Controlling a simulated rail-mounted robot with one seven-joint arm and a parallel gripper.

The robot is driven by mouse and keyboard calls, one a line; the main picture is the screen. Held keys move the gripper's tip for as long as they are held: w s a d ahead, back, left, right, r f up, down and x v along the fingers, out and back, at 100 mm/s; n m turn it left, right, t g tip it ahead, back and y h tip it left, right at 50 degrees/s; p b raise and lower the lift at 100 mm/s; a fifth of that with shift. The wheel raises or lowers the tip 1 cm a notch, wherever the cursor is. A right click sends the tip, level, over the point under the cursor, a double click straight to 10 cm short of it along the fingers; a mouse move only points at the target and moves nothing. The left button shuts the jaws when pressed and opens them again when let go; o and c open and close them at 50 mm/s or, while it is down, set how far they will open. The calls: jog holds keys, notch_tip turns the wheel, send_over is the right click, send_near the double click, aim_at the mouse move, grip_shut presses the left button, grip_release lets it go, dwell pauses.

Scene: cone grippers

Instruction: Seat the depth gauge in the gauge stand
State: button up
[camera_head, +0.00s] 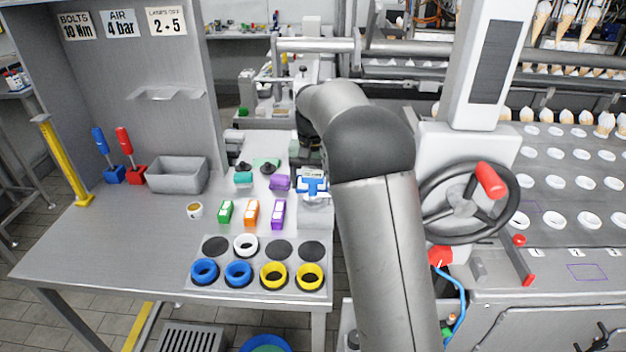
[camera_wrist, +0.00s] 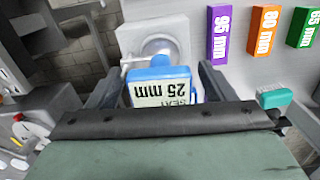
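The depth gauge (camera_wrist: 162,88) is a blue piece with a white label reading "SEAT 25 mm", upside down in the wrist view. In the head view the blue gauge (camera_head: 312,184) shows at the table's right edge, beside my arm. The gauge stand (camera_wrist: 178,25) looks like a light grey block with a round fitting, just beyond the gauge. Whether the gauge is seated or only in front of it cannot be told. My gripper (camera_wrist: 160,80) has one finger on each side of the gauge; contact is unclear. In the head view my arm hides the gripper.
Purple (camera_head: 277,214), orange (camera_head: 251,213) and green (camera_head: 225,211) labelled blocks stand left of the gauge. A teal piece (camera_wrist: 275,96) lies at right in the wrist view. A plate (camera_head: 262,254) with coloured rings lies in front.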

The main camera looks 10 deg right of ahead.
notch_tip(320, 180, up, 17)
jog(key=p, duration=0.1)
jog(key=shift+w+r, duration=0.15)
jog(key=shift+r, duration=0.05)
dwell(0.3)
dwell(0.3)
